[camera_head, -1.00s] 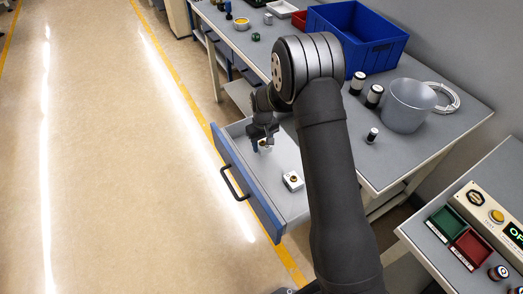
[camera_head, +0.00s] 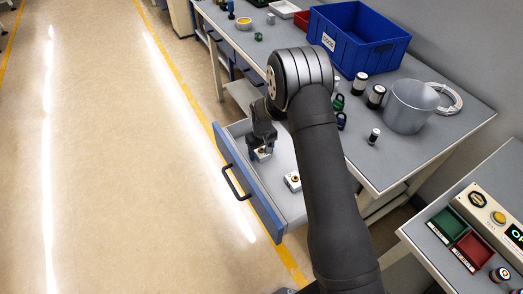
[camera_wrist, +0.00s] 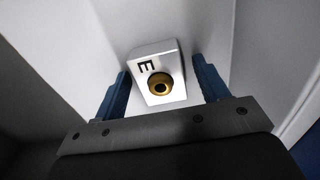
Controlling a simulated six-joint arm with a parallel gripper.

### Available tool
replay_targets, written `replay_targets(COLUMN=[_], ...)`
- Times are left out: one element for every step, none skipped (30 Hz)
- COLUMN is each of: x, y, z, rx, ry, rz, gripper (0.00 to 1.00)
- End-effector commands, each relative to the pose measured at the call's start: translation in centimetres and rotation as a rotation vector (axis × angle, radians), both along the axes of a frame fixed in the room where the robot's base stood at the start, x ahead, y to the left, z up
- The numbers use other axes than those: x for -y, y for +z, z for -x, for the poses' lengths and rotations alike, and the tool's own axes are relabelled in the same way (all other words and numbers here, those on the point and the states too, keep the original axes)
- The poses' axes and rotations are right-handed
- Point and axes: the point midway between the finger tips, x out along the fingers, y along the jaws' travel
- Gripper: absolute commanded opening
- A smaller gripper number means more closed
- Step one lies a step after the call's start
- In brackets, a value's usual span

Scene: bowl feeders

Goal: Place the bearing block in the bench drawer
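The bench drawer (camera_head: 247,184), with a blue front and black handle, is pulled open under the bench. A white bearing block (camera_head: 262,154) with a gold ring lies at its far end, below my gripper (camera_head: 262,147). In the wrist view this bearing block (camera_wrist: 146,94) carries a dark "E"-like mark. The two blue fingers of my gripper (camera_wrist: 163,88) stand on either side of it, spread, with narrow gaps visible. A second white block (camera_head: 293,181) with a gold centre lies nearer in the drawer, clear of the gripper.
The grey bench (camera_head: 430,125) holds a blue crate (camera_head: 375,52), a translucent bucket (camera_head: 408,108), a white cable coil (camera_head: 447,98) and several small cylinders. A side table at lower right has a green tray (camera_head: 445,224) and a red tray (camera_head: 473,250). Floor left of the drawer is clear.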

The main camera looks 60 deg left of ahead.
Motion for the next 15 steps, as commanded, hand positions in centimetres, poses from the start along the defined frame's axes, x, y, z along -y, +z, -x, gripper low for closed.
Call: replay_targets(x=[0.0, 0.0, 0.0, 0.0, 0.0, 0.0, 0.0, 0.0, 0.0, 0.0, -0.1, -0.1, -0.1, -0.1, -0.1], y=[0.0, 0.0, 0.0, 0.0, 0.0, 0.0, 0.1, 0.2, 0.4, 0.6, 0.9, 1.4, 1.9, 2.4, 3.2], z=[0.0, 0.0, 0.0, 0.0, 0.0, 0.0, 0.0, 0.0, 0.0, 0.0, 0.0, 0.0, 0.0, 0.0, 0.0], rx=[0.0, 0.0, 0.0, 0.0, 0.0, 0.0, 0.0, 0.0, 0.0, 0.0, 0.001, 0.001, 0.001, 0.001, 0.001], ry=[0.0, 0.0, 0.0, 0.0, 0.0, 0.0, 0.0, 0.0, 0.0, 0.0, 0.0, 0.0, 0.0, 0.0, 0.0], rz=[0.0, 0.0, 0.0, 0.0, 0.0, 0.0, 0.0, 0.0, -0.001, -0.002, -0.002, -0.003, -0.003, -0.004, -0.003], gripper=[0.67, 0.67, 0.67, 0.67, 0.67, 0.67, 0.67, 0.67, 0.67, 0.67, 0.67, 0.67, 0.67, 0.67, 0.67])
